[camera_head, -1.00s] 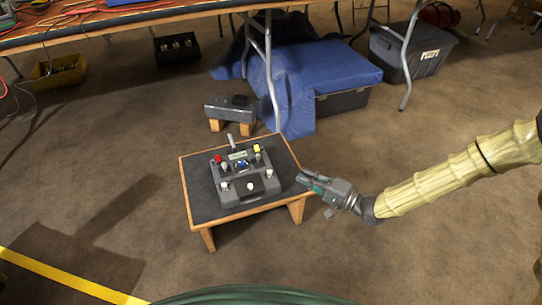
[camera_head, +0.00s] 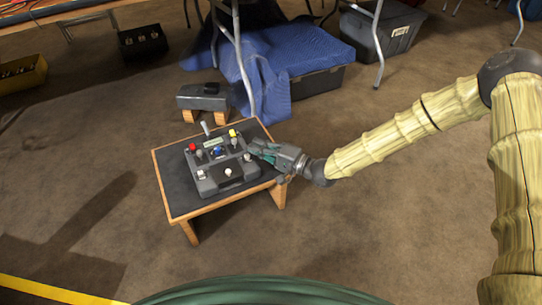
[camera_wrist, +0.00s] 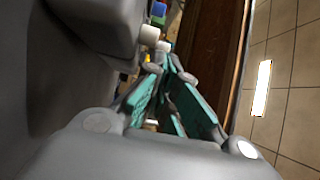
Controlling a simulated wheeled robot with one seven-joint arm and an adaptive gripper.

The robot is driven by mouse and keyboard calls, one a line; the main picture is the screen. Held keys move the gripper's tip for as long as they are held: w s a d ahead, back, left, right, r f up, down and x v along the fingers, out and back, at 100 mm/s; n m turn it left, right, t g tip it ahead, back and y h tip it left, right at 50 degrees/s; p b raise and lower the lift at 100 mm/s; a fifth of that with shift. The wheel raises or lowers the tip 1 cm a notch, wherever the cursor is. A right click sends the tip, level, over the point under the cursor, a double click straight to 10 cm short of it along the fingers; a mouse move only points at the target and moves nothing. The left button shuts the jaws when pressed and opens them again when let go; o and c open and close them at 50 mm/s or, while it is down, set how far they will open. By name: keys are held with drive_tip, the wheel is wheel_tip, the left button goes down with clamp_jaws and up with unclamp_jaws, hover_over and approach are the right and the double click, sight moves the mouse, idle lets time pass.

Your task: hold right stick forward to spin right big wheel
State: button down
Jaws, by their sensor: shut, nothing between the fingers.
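A grey control box (camera_head: 225,187) with several levers and knobs sits on a small dark-topped wooden table (camera_head: 185,207). A white-capped stick (camera_head: 248,157) stands at its right edge; I take it to be the right stick. My gripper (camera_head: 252,149) is shut and empty, at the right side of the box, its tips close to that stick. I cannot tell whether they touch. In the wrist view, the fingers (camera_wrist: 168,62) converge near white caps (camera_wrist: 150,35) beside a large grey surface. No big wheel can be made out.
A grey unit (camera_head: 203,97) on wooden blocks stands behind the table. Beyond it are a blue cloth (camera_head: 300,50), metal table legs (camera_head: 240,60) and a dark bin (camera_head: 385,35). The carpet right of the small table is clear.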

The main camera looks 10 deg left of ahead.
sight(235, 144)
drive_tip(key=shift+b+x, duration=1.05)
drive_tip(key=shift+x, duration=1.1)
drive_tip(key=shift+r, duration=0.1)
